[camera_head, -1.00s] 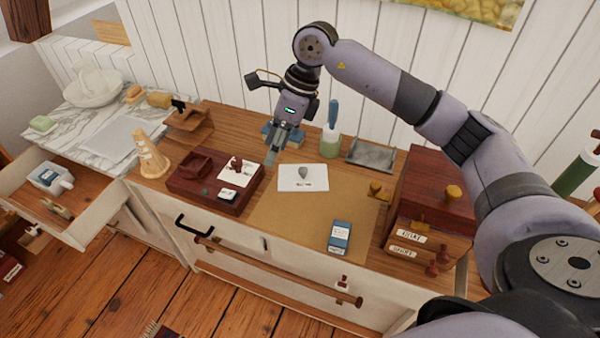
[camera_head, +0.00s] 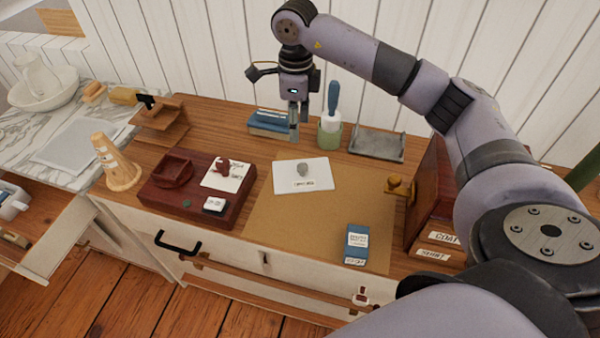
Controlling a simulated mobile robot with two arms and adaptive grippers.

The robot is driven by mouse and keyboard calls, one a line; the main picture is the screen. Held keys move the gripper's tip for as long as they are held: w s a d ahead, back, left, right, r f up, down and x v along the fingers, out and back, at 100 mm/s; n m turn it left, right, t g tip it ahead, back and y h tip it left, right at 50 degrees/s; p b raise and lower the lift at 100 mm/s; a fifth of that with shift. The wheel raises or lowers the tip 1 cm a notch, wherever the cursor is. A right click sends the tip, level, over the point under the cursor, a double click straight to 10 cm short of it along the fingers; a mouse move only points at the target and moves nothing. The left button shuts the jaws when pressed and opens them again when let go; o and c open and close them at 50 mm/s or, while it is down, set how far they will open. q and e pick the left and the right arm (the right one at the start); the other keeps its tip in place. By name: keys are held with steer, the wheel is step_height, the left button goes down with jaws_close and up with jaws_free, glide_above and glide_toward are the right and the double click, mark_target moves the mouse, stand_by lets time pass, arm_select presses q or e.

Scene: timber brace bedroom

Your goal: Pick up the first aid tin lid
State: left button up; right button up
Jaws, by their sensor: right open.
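A flat white rectangular piece with a grey knob and small dark lettering, which I take for the first aid tin lid (camera_head: 317,178), lies on the brown mat on the wooden counter. The lettering is too small to read. My right gripper (camera_head: 294,134) points down, open and empty, and appears just above and behind the lid in the picture, apart from its knob. My left gripper is not in view.
A green cup with a blue-handled tool (camera_head: 329,138) and a blue block (camera_head: 268,121) are close to the gripper. A dark red tray (camera_head: 225,208) lies left of the lid, a grey metal tray (camera_head: 376,144) behind right.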

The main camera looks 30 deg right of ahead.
steer(key=p, duration=0.1)
glide_above(303, 166)
steer(key=a, duration=0.1)
steer(key=f, duration=0.8)
steer(key=shift+w, duration=0.4)
steer(key=shift+f, duration=0.3)
steer(key=shift+s+d+f+p, duration=0.15)
steer(key=shift+s+f+p, duration=0.05)
steer(key=shift+f+p, duration=0.35)
steer(key=f, duration=0.1)
steer(key=f+p, duration=0.1)
steer(key=f, duration=0.1)
steer(key=shift+s+d+f, duration=0.15)
steer(key=shift+d+f, duration=0.1)
steer(key=shift+d, duration=0.1)
steer(key=shift+f, duration=0.4)
steer(key=shift+c, duration=0.3)
jaws_close()
